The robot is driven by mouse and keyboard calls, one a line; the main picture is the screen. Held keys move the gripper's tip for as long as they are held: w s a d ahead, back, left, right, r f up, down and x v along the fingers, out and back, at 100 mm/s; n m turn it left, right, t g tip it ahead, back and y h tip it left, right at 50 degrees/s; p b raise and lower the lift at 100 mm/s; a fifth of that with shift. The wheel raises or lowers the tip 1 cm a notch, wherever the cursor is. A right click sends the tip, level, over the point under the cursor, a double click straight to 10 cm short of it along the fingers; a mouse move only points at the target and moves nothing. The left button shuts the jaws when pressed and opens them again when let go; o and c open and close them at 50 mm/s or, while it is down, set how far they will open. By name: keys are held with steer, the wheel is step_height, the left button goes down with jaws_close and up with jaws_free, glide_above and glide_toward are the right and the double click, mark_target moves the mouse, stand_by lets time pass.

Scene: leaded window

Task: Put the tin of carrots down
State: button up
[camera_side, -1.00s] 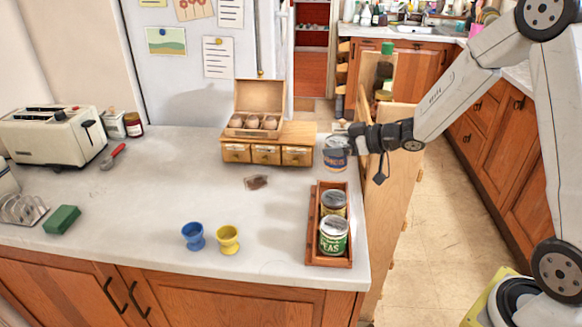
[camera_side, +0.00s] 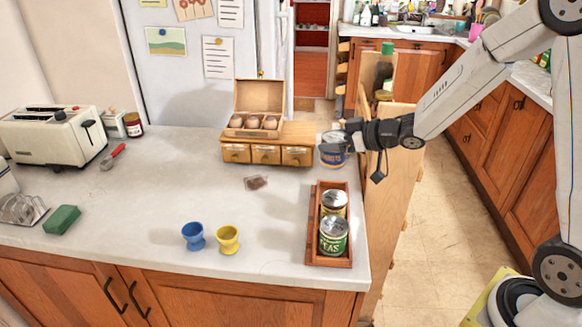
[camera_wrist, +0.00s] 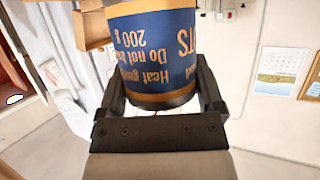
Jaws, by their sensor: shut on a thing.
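The tin of carrots (camera_side: 331,156) has a blue label with an orange band and a metal top. My gripper (camera_side: 350,141) is shut on it from the right, just right of the small drawer chest at the back right of the counter. In the wrist view the tin (camera_wrist: 152,50) sits between both fingers of my gripper (camera_wrist: 160,95), its label lettering upside down. I cannot tell from the side view whether its base touches the counter.
A wooden tray (camera_side: 315,222) with a tin of peas (camera_side: 333,240) and another tin (camera_side: 333,203) stands in front. The drawer chest (camera_side: 266,155) bears an open egg box (camera_side: 256,105). Blue (camera_side: 193,236) and yellow (camera_side: 228,240) egg cups stand at the front.

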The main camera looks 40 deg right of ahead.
mark_target(333, 137)
steer(key=shift+m+h, duration=0.5)
steer(key=shift+s+a+r, duration=0.65)
steer(key=shift+a+r, duration=0.15)
steer(key=shift+a, duration=0.05)
steer(key=shift+s+a+r, duration=0.65)
steer(key=shift+a+r, duration=0.1)
steer(key=shift+a, duration=0.05)
steer(key=a+f+n+g+y, duration=0.2)
steer(key=a+n+y, duration=0.3)
steer(key=a, duration=0.6)
steer(key=w+a+f+g, duration=0.1)
steer(key=w+a+f, duration=0.2)
steer(key=w+f, duration=0.6)
steer(key=shift+w+a+f+n+y, duration=0.15)
steer(key=shift+w+a+n+y, duration=0.2)
steer(key=shift+w, duration=1.7)
steer(key=shift+w+a+f, duration=0.1)
steer(key=shift+w+f, duration=0.05)
steer(key=shift+f, duration=0.75)
steer(key=shift+w+f, duration=0.1)
steer(key=shift+f, duration=0.85)
